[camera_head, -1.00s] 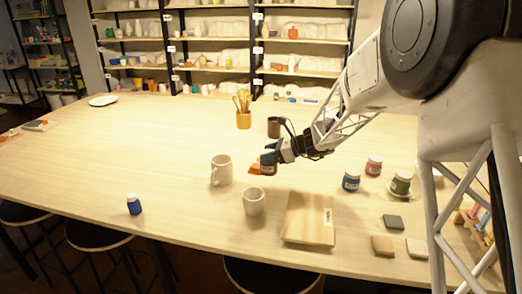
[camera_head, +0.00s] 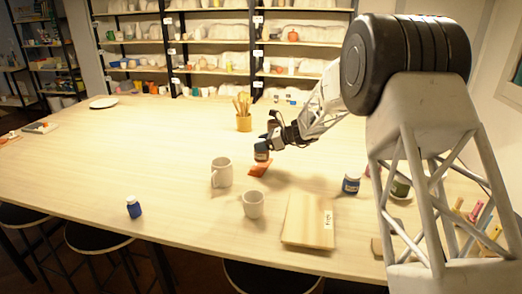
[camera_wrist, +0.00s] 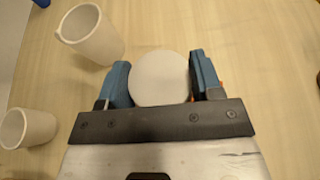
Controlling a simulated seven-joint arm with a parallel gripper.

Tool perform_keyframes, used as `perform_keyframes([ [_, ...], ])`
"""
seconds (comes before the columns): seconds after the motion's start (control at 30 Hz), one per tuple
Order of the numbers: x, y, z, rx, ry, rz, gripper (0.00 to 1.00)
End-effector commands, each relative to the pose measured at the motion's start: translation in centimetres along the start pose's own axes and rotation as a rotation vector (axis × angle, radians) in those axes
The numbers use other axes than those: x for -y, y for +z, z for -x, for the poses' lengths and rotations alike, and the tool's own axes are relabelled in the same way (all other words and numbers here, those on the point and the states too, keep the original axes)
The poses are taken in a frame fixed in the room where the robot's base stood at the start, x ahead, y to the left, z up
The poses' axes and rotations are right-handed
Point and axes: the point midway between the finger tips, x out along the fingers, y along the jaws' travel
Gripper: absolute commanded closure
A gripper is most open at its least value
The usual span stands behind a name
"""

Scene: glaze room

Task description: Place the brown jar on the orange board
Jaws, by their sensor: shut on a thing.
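My gripper (camera_head: 262,151) has its blue fingers shut on the jar (camera_head: 262,159), just above or at the orange board (camera_head: 259,170). In the wrist view the jar shows from above as a round pale lid (camera_wrist: 160,78) between the two fingers; its brown side is mostly hidden. The orange board lies flat on the table, and the gripper and jar cover its back part. Only a sliver of orange shows beside the right finger in the wrist view. I cannot tell whether the jar's base touches the board.
A pale mug (camera_head: 221,172) stands close left of the board, and a pale cup (camera_head: 253,204) stands in front. A wooden board (camera_head: 308,220) and a blue jar (camera_head: 351,184) are to the right. A brush pot (camera_head: 244,122) stands behind. A small blue bottle (camera_head: 134,207) stands far left.

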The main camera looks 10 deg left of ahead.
Motion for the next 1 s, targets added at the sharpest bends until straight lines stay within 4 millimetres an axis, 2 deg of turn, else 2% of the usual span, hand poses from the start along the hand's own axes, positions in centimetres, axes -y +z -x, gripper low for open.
perform_keyframes([
  [0.2,1.3,0.2,-0.6,0.0,0.0,0.002,0.73],
  [0.6,1.4,0.1,-0.6,0.0,0.0,0.001,0.73],
  [1.0,1.4,-2.9,-1.9,0.0,-0.001,0.0,0.73],
])
